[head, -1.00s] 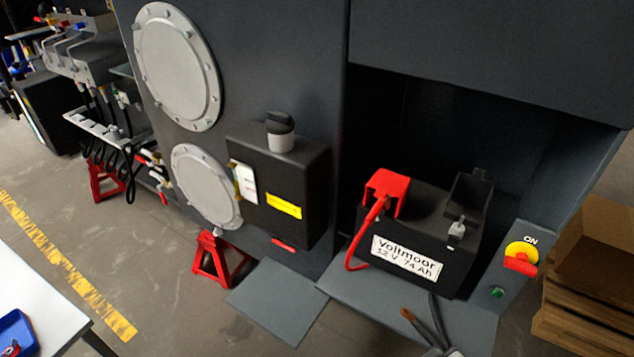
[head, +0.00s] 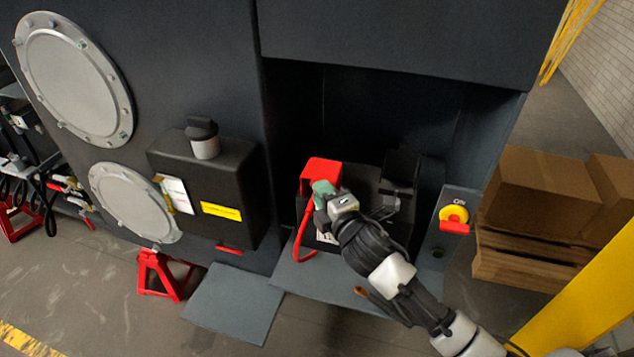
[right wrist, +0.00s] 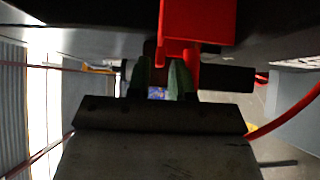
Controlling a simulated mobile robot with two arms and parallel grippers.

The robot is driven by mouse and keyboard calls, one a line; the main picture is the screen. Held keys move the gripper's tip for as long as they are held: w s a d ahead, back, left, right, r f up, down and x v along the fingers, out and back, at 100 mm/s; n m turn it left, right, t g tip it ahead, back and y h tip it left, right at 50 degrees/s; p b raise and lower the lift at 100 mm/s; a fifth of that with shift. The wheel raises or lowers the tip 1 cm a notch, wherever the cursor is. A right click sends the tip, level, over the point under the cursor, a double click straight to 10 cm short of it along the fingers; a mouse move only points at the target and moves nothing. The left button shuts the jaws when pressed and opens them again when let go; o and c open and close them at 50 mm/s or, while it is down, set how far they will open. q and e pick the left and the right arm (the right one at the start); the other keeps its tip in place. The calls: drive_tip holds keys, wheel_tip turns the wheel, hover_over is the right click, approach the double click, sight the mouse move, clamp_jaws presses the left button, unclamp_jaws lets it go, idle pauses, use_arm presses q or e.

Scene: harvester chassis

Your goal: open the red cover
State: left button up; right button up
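The red cover (head: 319,170) sits down over the left end of the black battery (head: 372,183) in the open bay. My right gripper (head: 323,192) is at the cover's front right side, with its green fingertips up against it. In the right wrist view the red cover (right wrist: 198,25) hangs above the two green fingers (right wrist: 162,78). A narrow gap shows between them, and a thin dark red edge reaches into its top. I cannot tell whether they grip this edge. My right arm hides much of the battery's front and label. My left gripper is not in view.
A red cable (head: 301,236) runs down from the cover. The black terminal cover (head: 401,170) stands right of my gripper. A yellow and red ON switch (head: 454,217) is on the panel to the right. Cardboard boxes (head: 540,190) stand farther right. A black box (head: 213,187) juts out left of the bay.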

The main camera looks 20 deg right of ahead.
drive_tip(key=shift+w+a, duration=0.25)
drive_tip(key=shift+w, duration=0.95)
clamp_jaws()
